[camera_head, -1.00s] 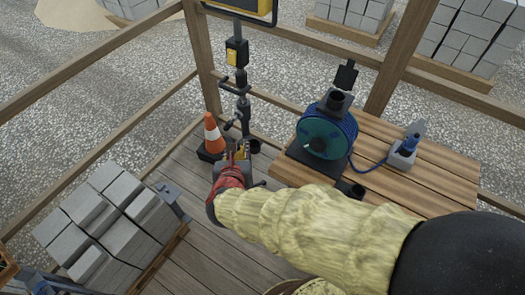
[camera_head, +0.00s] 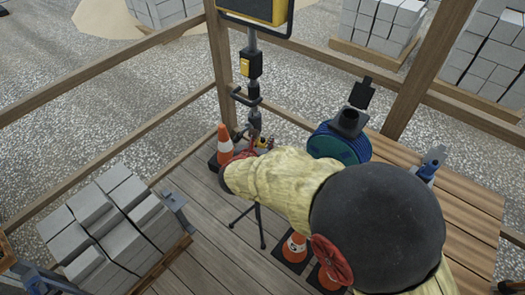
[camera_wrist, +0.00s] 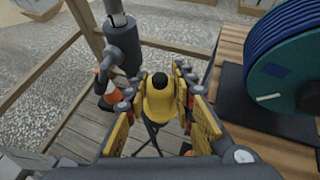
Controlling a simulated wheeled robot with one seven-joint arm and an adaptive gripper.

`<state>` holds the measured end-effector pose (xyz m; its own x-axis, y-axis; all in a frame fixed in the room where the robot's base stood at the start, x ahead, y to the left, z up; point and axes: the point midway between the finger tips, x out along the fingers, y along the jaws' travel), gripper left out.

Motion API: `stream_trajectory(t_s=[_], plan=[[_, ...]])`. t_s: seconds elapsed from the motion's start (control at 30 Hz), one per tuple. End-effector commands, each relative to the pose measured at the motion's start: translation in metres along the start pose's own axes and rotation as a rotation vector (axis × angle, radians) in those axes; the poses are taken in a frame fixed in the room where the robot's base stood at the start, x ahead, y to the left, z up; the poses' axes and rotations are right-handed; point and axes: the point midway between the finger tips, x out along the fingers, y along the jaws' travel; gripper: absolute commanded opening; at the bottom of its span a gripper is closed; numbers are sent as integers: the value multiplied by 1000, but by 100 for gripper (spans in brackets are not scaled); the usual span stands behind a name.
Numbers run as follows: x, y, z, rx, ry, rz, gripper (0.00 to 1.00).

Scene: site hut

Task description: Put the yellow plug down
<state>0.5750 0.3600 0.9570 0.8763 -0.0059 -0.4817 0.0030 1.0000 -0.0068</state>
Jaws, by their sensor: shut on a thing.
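The yellow plug (camera_wrist: 160,98), with a dark round end, sits between the fingers of my gripper (camera_wrist: 157,92) in the wrist view. My gripper is shut on it and holds it above the wooden deck. In the head view only a small yellow part of the plug (camera_head: 263,142) shows. My gripper (camera_head: 256,144) is there beside the lamp stand, mostly hidden behind my sleeved arm.
A lamp stand (camera_head: 254,95) and an orange cone (camera_head: 225,140) stand close to my gripper. A wooden bench (camera_head: 455,215) with a blue cable reel (camera_head: 340,148) is right. Grey blocks (camera_head: 110,222) are left. More cones (camera_head: 294,247) stand below my arm.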

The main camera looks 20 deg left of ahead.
Motion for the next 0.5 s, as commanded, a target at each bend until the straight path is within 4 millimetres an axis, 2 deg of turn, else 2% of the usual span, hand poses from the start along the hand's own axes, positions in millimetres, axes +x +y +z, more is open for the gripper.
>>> stream_trajectory(t_s=[0.03,0.1,0.37,0.5], plan=[[10,2,-5,0,-1,0,0],[18,4,-7,0,-2,1,0],[34,8,-13,1,-2,1,0],[46,9,-30,-1,-1,1,0]])
